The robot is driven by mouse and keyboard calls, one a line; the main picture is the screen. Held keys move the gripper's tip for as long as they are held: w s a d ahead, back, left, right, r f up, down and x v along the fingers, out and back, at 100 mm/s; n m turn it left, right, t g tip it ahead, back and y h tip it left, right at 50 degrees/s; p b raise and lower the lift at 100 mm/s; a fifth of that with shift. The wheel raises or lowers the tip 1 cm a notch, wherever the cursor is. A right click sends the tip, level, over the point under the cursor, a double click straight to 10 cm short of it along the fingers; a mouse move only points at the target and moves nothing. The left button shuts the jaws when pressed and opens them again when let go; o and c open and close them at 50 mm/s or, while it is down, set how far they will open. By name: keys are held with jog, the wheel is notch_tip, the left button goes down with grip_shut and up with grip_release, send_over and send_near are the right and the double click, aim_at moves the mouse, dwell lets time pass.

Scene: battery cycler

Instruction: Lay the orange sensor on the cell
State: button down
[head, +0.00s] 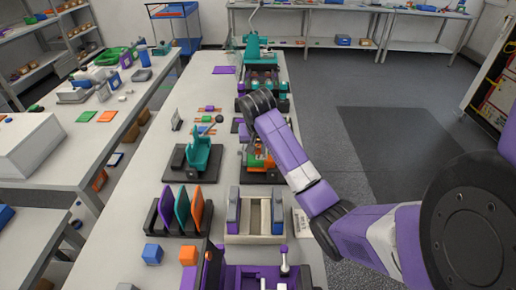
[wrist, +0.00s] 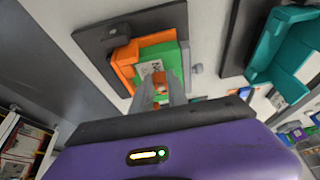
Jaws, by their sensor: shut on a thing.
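My gripper (wrist: 162,82) is shut on the small orange sensor (wrist: 161,77), which shows between the fingertips in the wrist view. Just beyond the fingertips is the green cell (wrist: 171,48) with a white label on its face. The cell sits in a dark fixture (wrist: 95,36) with an orange part beside it. The sensor overlaps the label's edge in the picture; I cannot tell whether it touches the cell. In the head view the fixture (head: 259,177) stands on the bench below my arm, and my arm partly hides the cell and fingertips.
A teal press (head: 203,153) stands left of the fixture. A rack of coloured plates (head: 180,213) and a cradle with blue-grey sides (head: 256,214) stand nearer. A teal machine (head: 258,55) stands at the far end.

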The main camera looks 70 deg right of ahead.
jog(key=shift+f, duration=0.3)
dwell(0.4)
jog(key=c, duration=1.2)
grip_release()
jog(key=shift+c, duration=0.2)
jog(key=v, duration=0.7)
jog(key=shift+a+r, duration=0.2)
jog(key=shift+r, duration=0.15)
jog(key=shift+s, duration=0.1)
